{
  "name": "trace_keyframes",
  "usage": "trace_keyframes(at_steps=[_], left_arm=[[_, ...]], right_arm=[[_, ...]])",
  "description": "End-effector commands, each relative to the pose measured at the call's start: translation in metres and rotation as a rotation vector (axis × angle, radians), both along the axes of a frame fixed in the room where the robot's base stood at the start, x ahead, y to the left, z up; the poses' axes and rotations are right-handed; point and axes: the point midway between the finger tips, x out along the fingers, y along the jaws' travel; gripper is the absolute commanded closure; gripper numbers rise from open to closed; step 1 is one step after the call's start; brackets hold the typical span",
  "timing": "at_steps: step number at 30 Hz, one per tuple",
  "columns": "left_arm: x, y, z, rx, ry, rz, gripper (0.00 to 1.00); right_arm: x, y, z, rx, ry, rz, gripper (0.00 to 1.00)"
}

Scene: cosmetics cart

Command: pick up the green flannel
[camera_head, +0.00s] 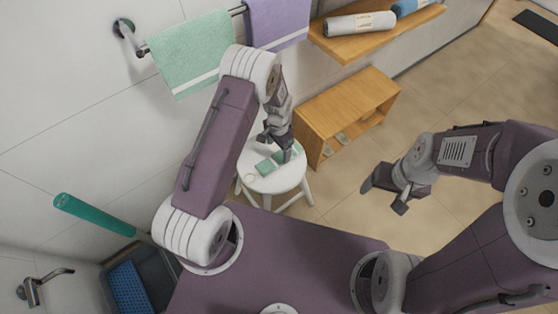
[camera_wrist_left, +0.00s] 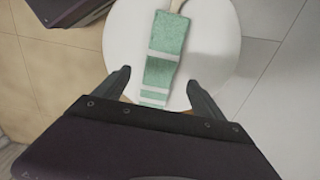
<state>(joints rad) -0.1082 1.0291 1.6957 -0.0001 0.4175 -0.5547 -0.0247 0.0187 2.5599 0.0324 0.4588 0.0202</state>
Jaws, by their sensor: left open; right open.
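The green flannel (camera_head: 265,166) lies on a white round stool (camera_head: 271,183) in the head view, partly hidden by my left gripper (camera_head: 277,141). In the left wrist view the flannel (camera_wrist_left: 165,55) is a long green strip with pale bands, lying flat on the white stool top (camera_wrist_left: 212,45). My left gripper (camera_wrist_left: 159,85) is open, its fingers on either side of the flannel's near end and apart from it. My right gripper (camera_head: 385,193) is open and empty, off to the right of the stool above the floor.
A wooden shelf unit (camera_head: 347,104) stands just behind and right of the stool. A green towel (camera_head: 190,55) and a purple towel (camera_head: 277,22) hang on a wall rail. A wooden wall shelf (camera_head: 372,40) holds rolled towels. Floor is clear at right.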

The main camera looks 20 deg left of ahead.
Motion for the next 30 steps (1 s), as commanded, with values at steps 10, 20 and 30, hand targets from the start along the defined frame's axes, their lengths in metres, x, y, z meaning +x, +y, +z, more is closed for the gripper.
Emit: trace_keyframes(at_steps=[10, 20, 30], left_arm=[[0.002, -0.002, -0.048, 0.000, 0.001, 0.001, 0.20], [0.003, -0.002, -0.059, 0.000, -0.001, 0.001, 0.20], [0.002, -0.002, -0.059, -0.001, -0.001, 0.001, 0.86]], right_arm=[[0.000, 0.000, -0.021, 0.000, 0.000, 0.000, 0.24], [0.000, 0.000, -0.022, 0.000, 0.000, 0.000, 0.24], [0.000, 0.000, -0.022, 0.000, 0.000, 0.000, 0.24]])
